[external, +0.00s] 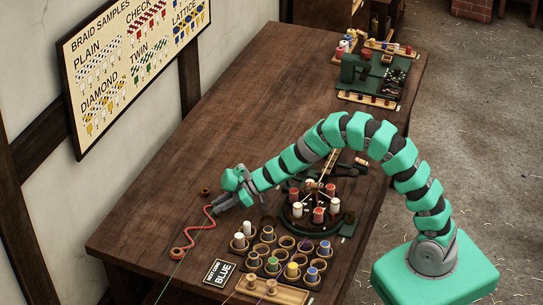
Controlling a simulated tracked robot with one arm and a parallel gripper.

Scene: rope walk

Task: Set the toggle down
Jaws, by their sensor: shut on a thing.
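My gripper (218,207) is low over the near left part of the wooden table, at the end of the teal arm. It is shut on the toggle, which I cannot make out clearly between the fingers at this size. A wavy red cord (192,236) runs from near the fingertips down to a small reddish ring piece (177,253) on the table. Whether the toggle touches the table is not clear.
A small brown ring (205,191) lies just beyond the gripper. A rack of cups with coloured spools (267,236) stands to the right, with a round braiding stand (318,203) behind it. The table's left middle (225,120) is clear.

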